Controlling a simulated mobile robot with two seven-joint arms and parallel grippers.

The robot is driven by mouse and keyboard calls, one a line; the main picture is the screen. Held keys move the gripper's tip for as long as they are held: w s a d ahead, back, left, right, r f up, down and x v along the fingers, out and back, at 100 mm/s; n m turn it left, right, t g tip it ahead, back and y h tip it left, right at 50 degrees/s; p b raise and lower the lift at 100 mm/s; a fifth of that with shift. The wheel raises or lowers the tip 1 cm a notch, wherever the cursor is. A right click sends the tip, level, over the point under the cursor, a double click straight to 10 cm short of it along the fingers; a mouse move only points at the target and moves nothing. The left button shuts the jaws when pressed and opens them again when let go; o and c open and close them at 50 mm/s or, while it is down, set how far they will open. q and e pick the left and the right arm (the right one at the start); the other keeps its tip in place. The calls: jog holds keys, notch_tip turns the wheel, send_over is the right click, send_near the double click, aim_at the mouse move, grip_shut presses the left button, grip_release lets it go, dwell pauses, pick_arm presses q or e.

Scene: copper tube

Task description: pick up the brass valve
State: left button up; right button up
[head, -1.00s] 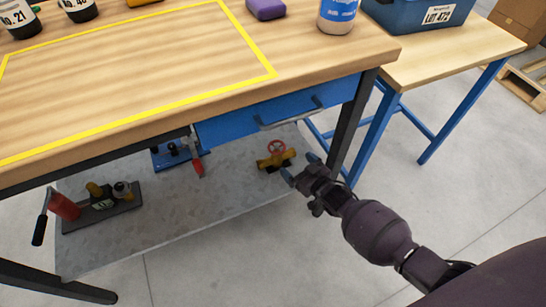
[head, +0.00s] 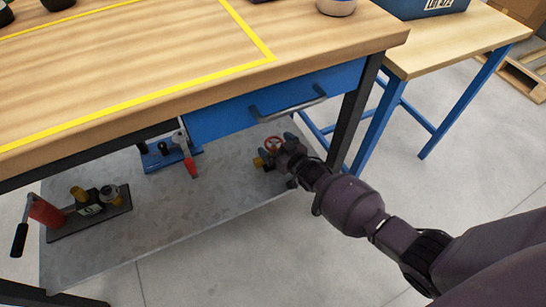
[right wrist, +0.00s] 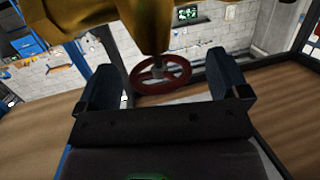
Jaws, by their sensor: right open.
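The brass valve (head: 259,162) with its red handwheel (head: 273,143) lies on the grey lower shelf under the bench, partly hidden by my right gripper. My right gripper (head: 278,150) reaches in from the right, open, right at the valve. In the right wrist view the red handwheel (right wrist: 160,74) lies between the two blue-padded fingers of the gripper (right wrist: 165,88), with a gap on each side. The yellow brass body (right wrist: 90,22) fills the top of that view. My left gripper is not in view.
The lower shelf (head: 180,225) also holds a dark base with a red-handled tool (head: 45,211) at left and a blue tool with a red grip (head: 188,163). A blue drawer (head: 225,118) hangs above the valve. The bench leg (head: 352,115) stands close right of it.

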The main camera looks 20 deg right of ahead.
jog(key=shift+w, duration=0.2)
jog(key=shift+r, duration=0.1)
grip_shut()
dwell(0.4)
